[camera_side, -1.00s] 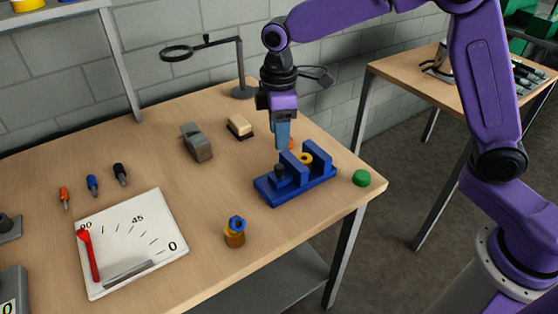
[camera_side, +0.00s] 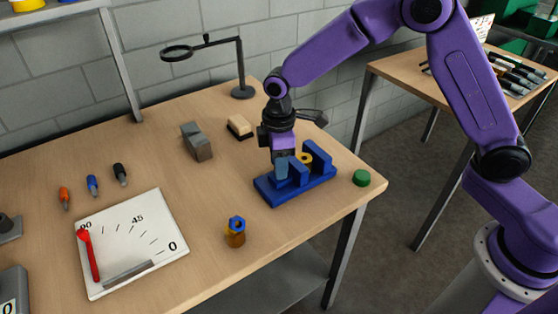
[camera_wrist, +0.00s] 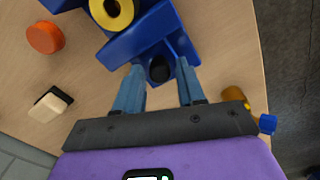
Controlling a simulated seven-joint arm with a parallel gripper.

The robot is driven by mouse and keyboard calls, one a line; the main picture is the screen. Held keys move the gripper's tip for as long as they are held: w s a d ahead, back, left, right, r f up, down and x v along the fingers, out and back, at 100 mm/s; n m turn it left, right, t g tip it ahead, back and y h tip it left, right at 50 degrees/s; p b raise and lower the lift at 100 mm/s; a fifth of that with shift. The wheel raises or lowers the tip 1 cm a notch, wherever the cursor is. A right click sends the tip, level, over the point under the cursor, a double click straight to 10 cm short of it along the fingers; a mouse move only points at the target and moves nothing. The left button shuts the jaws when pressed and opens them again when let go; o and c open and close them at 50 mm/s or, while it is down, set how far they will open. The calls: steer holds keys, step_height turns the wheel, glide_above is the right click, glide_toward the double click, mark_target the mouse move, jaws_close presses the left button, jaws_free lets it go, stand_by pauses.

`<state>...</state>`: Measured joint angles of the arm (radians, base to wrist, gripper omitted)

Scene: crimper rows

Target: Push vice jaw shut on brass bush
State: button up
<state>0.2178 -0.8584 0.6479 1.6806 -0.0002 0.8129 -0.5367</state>
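The blue vice (camera_side: 268,192) stands near the table's right front edge; part of it shows in the wrist view (camera_wrist: 182,42). The yellow brass bush (camera_side: 305,158), a ring with a dark hole, sits between its two upright jaws and also shows at the top of the wrist view (camera_wrist: 112,12). The near jaw (camera_side: 298,173) is left of the bush; whether they touch is unclear. My gripper (camera_wrist: 160,66) is lowered behind this jaw, with open fingers either side of a dark round knob (camera_wrist: 159,69). The knob is hidden in the side view.
A green disc (camera_side: 361,178) lies right of the vice. A brass piece with a blue hex top (camera_side: 236,230) stands in front. An orange disc (camera_wrist: 45,37) and a brush-like block (camera_side: 239,127) lie behind. A grey block (camera_side: 197,142) and a dial board (camera_side: 130,240) are further left.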

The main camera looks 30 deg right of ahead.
jaws_close()
steer(key=shift+d, duration=0.5)
steer(key=shift+o, duration=1.8)
jaws_free()
steer(key=shift+a, duration=0.1)
step_height(320, 180, up, 18)
steer(key=shift+f, duration=0.25)
